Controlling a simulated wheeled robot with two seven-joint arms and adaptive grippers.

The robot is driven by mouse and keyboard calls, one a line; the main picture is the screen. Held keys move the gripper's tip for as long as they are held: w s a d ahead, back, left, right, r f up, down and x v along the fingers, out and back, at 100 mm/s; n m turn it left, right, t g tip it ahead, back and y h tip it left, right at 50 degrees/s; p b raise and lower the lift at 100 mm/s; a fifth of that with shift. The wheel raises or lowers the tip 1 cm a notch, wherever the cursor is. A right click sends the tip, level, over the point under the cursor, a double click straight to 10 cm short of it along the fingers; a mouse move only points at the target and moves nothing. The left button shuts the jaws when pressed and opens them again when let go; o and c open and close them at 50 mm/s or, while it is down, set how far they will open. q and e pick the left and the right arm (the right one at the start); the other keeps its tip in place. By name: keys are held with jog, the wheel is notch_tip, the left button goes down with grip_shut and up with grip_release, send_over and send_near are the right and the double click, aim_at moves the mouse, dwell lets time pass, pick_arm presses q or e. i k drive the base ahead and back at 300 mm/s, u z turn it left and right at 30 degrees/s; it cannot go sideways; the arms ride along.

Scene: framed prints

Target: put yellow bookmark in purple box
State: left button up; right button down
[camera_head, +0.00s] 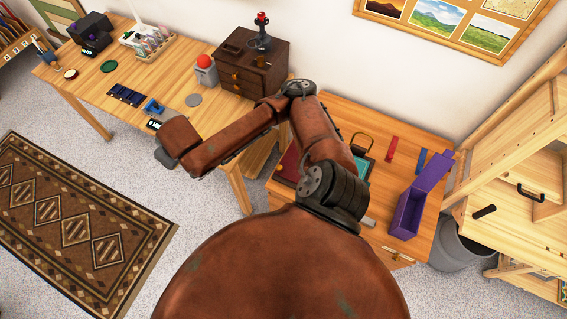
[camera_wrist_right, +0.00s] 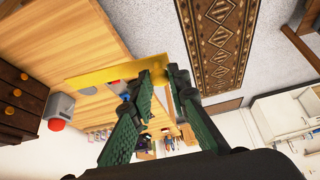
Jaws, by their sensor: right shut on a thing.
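The yellow bookmark (camera_wrist_right: 100,76) is a thin flat strip in the right wrist view. My right gripper (camera_wrist_right: 160,74) is shut on it near one end, and the strip sticks out to the left. The bookmark does not show in the head view. There my right arm reaches left, its wrist (camera_head: 172,150) near the front edge of the left table. The purple box (camera_head: 409,208) stands on the right table with its lid raised at the back. It is far to the right of the wrist. My left gripper is not in view.
The left table (camera_head: 75,84) holds a drawer chest (camera_head: 262,62), a red button (camera_head: 204,62) and small items. A red strip (camera_head: 392,149) and a blue strip (camera_head: 421,161) lie near the box. A grey bin (camera_head: 455,252) stands right of it. A patterned rug (camera_head: 60,215) covers the floor.

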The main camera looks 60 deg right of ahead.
aim_at(408, 214)
jog(key=k, duration=1.45)
jog(key=z, duration=1.75)
